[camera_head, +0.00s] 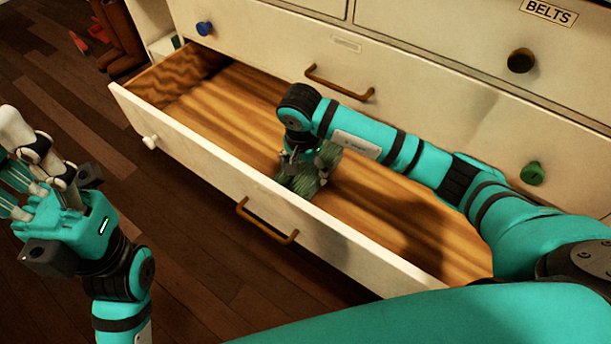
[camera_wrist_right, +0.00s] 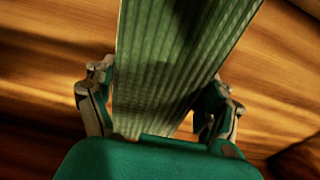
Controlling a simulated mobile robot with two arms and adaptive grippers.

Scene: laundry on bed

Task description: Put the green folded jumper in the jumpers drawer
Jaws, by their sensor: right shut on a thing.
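The green folded jumper (camera_head: 306,183) is inside the open lower drawer (camera_head: 215,168), near its front wall. It is small in the head view and partly hidden by my right gripper (camera_head: 308,163). In the right wrist view the jumper (camera_wrist_right: 170,70) is a ribbed green strip between the two fingers of my right gripper (camera_wrist_right: 160,105), which is shut on it. Wood-grained drawer floor shows on both sides. I cannot tell whether the jumper rests on the floor. My left gripper (camera_head: 32,172) is at the left edge, outside the drawer, apart from the jumper; its fingertips are partly cut off.
A drawer above has a label reading BELTS (camera_head: 549,12). Blue (camera_head: 204,28), dark (camera_head: 521,60) and green (camera_head: 532,173) knobs stick out. Brown boots (camera_head: 122,40) stand at the back left on dark floorboards.

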